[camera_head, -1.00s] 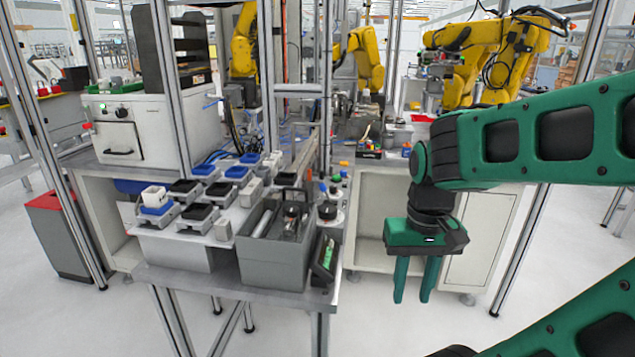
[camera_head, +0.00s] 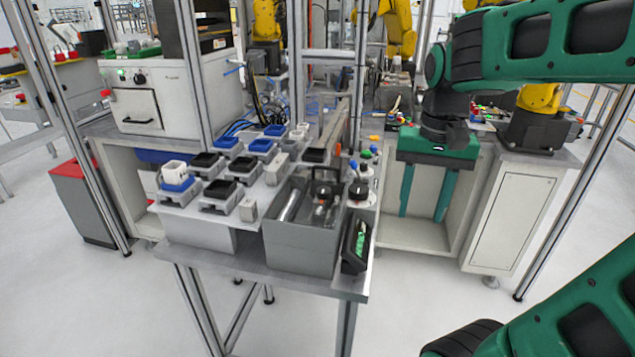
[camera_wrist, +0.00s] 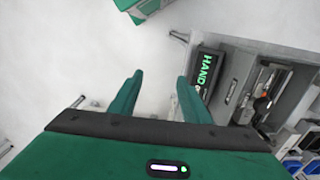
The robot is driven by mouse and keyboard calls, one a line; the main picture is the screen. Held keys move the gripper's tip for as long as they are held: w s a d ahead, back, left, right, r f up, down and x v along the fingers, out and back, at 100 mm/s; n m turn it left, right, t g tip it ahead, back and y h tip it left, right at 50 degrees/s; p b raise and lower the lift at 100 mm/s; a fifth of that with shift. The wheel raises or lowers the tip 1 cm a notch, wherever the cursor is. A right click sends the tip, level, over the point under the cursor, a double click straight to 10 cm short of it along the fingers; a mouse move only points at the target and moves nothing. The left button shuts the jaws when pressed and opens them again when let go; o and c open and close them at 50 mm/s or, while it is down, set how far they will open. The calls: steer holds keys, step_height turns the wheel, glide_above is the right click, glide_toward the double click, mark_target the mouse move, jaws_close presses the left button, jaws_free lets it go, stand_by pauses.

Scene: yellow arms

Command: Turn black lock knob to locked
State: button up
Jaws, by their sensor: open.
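A small round black knob (camera_head: 139,78) is on the upper front of the white oven-like cabinet at left in the head view, beside a green light. Another black knob-like piece (camera_head: 359,190) stands on a pale round base at the right edge of the table, beside the grey bin. I cannot tell which one is the lock knob, or its turn position. My green gripper (camera_head: 424,215) hangs right of the table, apart from both, fingers down, open and empty. In the wrist view my gripper (camera_wrist: 160,78) has nothing between its fingers; neither knob shows clearly there.
The grey bin (camera_head: 300,257) with tools stands on the table's front, with a black-green device (camera_head: 356,243) beside it. Several black and blue blocks stand behind. Metal posts (camera_head: 359,80) rise at the back. Front floor is clear.

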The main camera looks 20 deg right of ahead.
steer(key=w+a+r, duration=0.6)
steer(key=w, duration=0.2)
steer(key=m, duration=0.2)
glide_toward(322, 189)
step_height(322, 189, down, 8)
steer(key=shift+f, duration=0.1)
steer(key=shift+d, duration=0.1)
steer(key=c, duration=1)
steer(key=shift+c, duration=0.2)
